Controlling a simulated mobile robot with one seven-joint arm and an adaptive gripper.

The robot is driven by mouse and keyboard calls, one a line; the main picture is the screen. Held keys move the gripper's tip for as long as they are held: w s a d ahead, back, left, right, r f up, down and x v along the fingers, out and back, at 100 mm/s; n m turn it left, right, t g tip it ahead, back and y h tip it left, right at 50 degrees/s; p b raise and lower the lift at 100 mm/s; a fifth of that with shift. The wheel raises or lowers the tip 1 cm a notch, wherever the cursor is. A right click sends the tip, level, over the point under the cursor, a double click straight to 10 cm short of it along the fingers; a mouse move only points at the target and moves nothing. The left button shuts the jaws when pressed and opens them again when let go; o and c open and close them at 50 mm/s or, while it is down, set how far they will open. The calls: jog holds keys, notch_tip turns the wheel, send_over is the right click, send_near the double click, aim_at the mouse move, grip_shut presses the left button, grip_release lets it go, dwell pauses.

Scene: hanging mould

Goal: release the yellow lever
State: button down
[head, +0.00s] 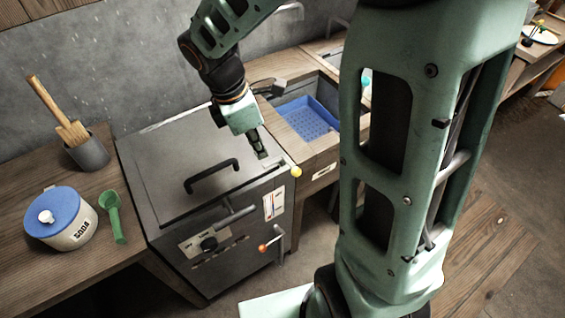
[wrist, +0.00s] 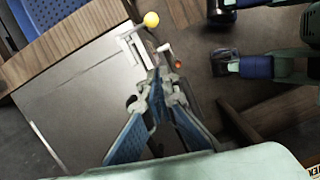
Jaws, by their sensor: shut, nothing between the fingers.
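The yellow lever shows as a round yellow knob (head: 296,171) at the front right top corner of the grey metal machine (head: 150,190). The knob also shows near the top of the wrist view (wrist: 151,19), by a pale bracket. My gripper (head: 262,153) is over the right part of the machine's lid, to the left of and behind the knob in the head view. Its fingers are shut and empty, and they look apart from the knob. In the wrist view the fingertips (wrist: 161,78) are below the knob.
A black lid handle (head: 212,175) stands up left of my gripper. An orange-knobbed lever (head: 263,248) is on the machine's front. A blue basket (head: 306,117) sits in the counter behind. A blue-lidded jar (head: 60,218) and green scoop (head: 112,218) are on the left.

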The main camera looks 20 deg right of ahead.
jog(key=shift+f, duration=0.1)
jog(key=d+f+b, duration=0.1)
jog(key=d+f, duration=0.5)
jog(key=f, duration=0.4)
jog(key=shift+w+f, duration=0.15)
jog(key=shift+w, duration=0.25)
